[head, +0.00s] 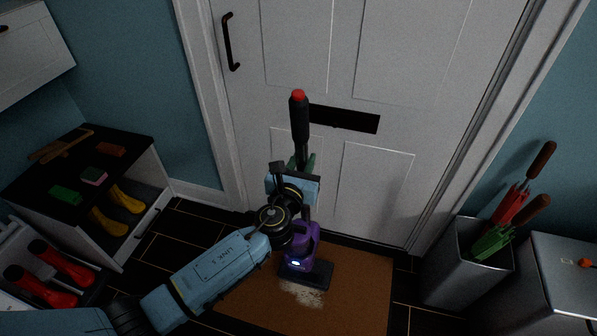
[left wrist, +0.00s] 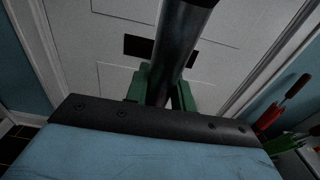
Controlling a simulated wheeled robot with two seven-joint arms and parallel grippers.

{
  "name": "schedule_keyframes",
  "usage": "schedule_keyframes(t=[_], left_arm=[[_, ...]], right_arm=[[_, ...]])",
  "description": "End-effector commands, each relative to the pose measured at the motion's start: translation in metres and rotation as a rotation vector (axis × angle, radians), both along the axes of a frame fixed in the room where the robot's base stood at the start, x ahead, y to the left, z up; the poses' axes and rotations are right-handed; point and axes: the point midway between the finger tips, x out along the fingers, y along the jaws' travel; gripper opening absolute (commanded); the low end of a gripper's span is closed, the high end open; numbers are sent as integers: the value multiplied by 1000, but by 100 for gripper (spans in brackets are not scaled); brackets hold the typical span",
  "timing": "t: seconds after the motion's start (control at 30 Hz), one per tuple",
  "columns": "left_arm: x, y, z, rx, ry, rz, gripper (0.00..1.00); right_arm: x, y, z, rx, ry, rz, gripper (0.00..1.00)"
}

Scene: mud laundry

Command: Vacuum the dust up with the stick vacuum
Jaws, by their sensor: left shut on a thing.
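The stick vacuum stands upright over the brown doormat (head: 240,305), with a black handle (head: 300,120) tipped in red and a purple body (head: 303,243). Its dark floor head (head: 305,273) rests on the mat. A pale patch of dust (head: 303,294) lies on the mat just in front of the head. My left gripper (head: 302,165) is shut on the vacuum's dark shaft. In the left wrist view the green fingers (left wrist: 160,88) sit on both sides of the shaft (left wrist: 178,45). My right gripper is not in view.
A white door (head: 380,200) stands right behind the vacuum. On the left is a shelf (head: 110,160) with brushes, yellow boots and red boots (head: 60,262). On the right, a grey bin (head: 465,265) holds red and green umbrellas, beside a grey cabinet (head: 550,270).

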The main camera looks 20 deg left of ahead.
Motion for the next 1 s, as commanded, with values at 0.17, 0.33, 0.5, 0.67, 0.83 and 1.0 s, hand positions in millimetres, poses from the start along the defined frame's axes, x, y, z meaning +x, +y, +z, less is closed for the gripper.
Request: schedule_keyframes(t=[0.17, 0.33, 0.5, 0.67, 0.83, 1.0], left_arm=[[25, 0, 1, 2, -2, 1, 0], [39, -1, 1, 0, -2, 1, 0], [46, -1, 2, 1, -2, 2, 0], [65, -1, 3, 2, -5, 1, 0], [88, -3, 4, 0, -6, 1, 0], [111, -4, 5, 1, -9, 0, 0]], right_arm=[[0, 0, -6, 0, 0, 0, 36], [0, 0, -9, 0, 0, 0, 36], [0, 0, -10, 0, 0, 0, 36], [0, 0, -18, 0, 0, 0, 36], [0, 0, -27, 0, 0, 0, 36], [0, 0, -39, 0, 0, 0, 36]])
